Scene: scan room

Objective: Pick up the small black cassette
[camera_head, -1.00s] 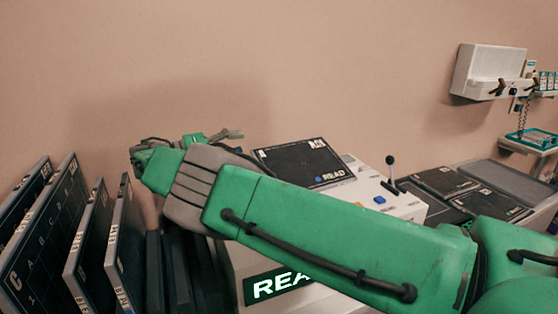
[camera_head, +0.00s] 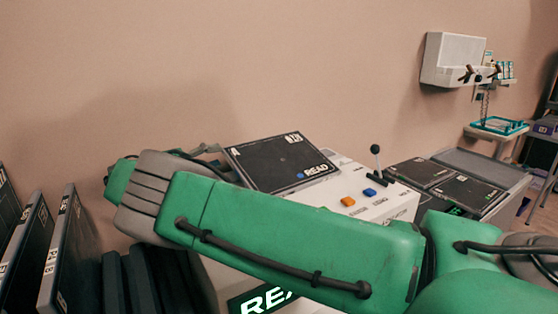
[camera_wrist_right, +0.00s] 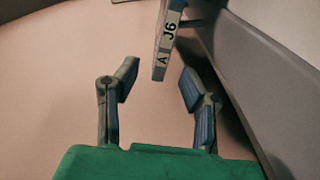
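Several black cassettes stand on edge at the left in the head view, tall ones (camera_head: 68,245) with pale edge labels and lower dark ones (camera_head: 140,282) beside them. Which one is the small black cassette I cannot tell. My right arm crosses the head view, and its gripper (camera_head: 208,149) is mostly hidden behind my wrist. In the right wrist view the right gripper (camera_wrist_right: 158,82) is open. A narrow labelled edge, reading J6 and A, of a cassette (camera_wrist_right: 167,40) lies just beyond or between its fingertips; contact is not visible. My left gripper is not in view.
A white reader (camera_head: 378,208) with orange and blue buttons, a lever and a black READ panel (camera_head: 275,165) stands behind my arm. Flat black plates (camera_head: 465,190) lie right of it. A white wall unit (camera_head: 453,60) hangs at the right. A grey surface (camera_wrist_right: 265,70) runs along the wrist view's right.

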